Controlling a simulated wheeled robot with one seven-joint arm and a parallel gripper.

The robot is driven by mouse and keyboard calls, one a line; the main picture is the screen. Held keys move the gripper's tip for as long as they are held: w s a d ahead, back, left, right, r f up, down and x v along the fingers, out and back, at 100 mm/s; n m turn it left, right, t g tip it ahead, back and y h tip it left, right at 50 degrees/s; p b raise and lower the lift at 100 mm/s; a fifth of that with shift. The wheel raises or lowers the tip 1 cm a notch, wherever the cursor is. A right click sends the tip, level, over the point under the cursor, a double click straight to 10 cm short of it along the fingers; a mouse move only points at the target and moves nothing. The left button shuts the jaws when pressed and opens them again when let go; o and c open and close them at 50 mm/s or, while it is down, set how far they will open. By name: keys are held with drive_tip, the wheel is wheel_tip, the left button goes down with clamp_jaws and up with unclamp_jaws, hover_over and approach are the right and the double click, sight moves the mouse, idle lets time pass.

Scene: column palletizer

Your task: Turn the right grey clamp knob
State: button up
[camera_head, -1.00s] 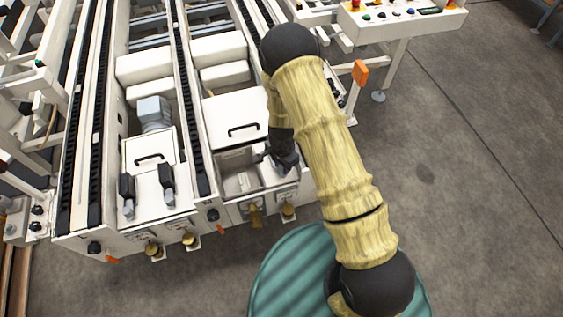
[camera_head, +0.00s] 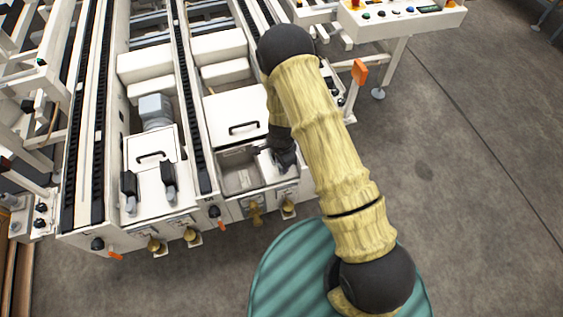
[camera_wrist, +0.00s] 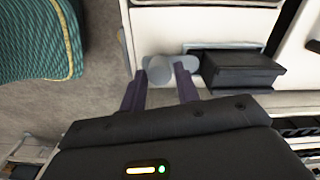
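The right grey clamp knob (camera_wrist: 159,69) shows in the wrist view as a light grey rounded piece with a wing, at the end of a black clamp block (camera_wrist: 238,70). My gripper (camera_wrist: 161,72) has one dark finger on each side of the knob. The fingertips are very close to its sides; whether they touch is unclear. In the head view my gripper (camera_head: 280,158) is low over the front right corner of the right bay and hides the knob. The right bay (camera_head: 240,178) has a white lid with a black handle behind its open recess.
Two similar black clamps (camera_head: 168,178) stand in the left bay. Brass knobs (camera_head: 255,213) stick out along the machine's front. A green ribbed round surface (camera_head: 290,268) is in front. A control panel (camera_head: 405,18) stands at the back right. Grey floor at the right is clear.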

drive_tip(key=shift+o, duration=1.3)
drive_tip(key=shift+r, duration=0.1)
wheel_tip(320, 180, up, 17)
drive_tip(key=p, duration=0.2)
drive_tip(key=shift+p, duration=0.4)
drive_tip(key=shift+r, duration=0.15)
